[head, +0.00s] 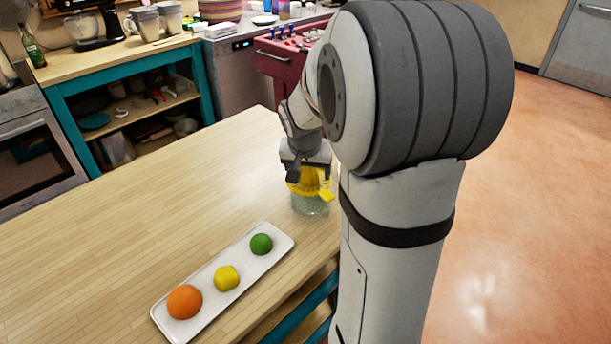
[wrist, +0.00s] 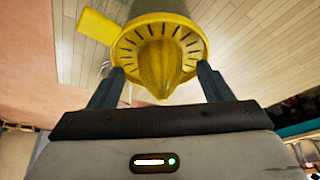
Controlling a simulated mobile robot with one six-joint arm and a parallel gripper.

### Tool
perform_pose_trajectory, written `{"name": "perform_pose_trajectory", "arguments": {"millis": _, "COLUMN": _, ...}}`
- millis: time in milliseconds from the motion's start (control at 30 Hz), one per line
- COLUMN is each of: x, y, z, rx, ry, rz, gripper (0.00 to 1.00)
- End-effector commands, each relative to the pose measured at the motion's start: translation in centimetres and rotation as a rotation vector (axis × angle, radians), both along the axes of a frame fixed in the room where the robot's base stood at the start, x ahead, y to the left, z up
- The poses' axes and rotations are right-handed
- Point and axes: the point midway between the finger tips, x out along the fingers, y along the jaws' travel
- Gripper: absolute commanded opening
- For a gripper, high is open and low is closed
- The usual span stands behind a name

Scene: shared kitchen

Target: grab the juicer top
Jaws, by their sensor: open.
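The yellow juicer top (head: 308,184) sits on a clear glass jar (head: 310,205) on the wooden table, near its right edge. In the wrist view the juicer top (wrist: 158,50) shows its ribbed cone, slotted ring and a tab at the upper left. My gripper (head: 300,172) is at the juicer top in the head view. In the wrist view my gripper (wrist: 160,75) is open, with one finger on each side of the cone, near the slotted ring. I cannot tell whether the fingers touch it.
A white tray (head: 208,304) with an orange (head: 185,302), a lemon (head: 226,278) and a lime (head: 261,244) lies on the wooden table (head: 130,240), nearer the camera. The table left of the jar is clear. A teal shelf unit (head: 60,105) stands behind.

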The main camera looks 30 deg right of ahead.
Motion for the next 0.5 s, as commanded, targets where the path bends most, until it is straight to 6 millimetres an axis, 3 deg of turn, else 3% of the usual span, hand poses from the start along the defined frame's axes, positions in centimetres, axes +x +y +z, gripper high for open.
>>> {"name": "perform_pose_trajectory", "arguments": {"millis": 100, "x": 0.32, "y": -0.21, "z": -1.03, "rx": 0.000, "ry": 0.001, "rz": 0.001, "gripper": 0.73}}
{"name": "perform_pose_trajectory", "arguments": {"millis": 333, "x": 0.39, "y": -0.22, "z": -1.21, "rx": 0.000, "ry": -0.001, "rz": 0.002, "gripper": 0.73}}
{"name": "perform_pose_trajectory", "arguments": {"millis": 500, "x": 0.39, "y": -0.19, "z": -1.21, "rx": 0.000, "ry": 0.000, "rz": 0.002, "gripper": 0.60}}
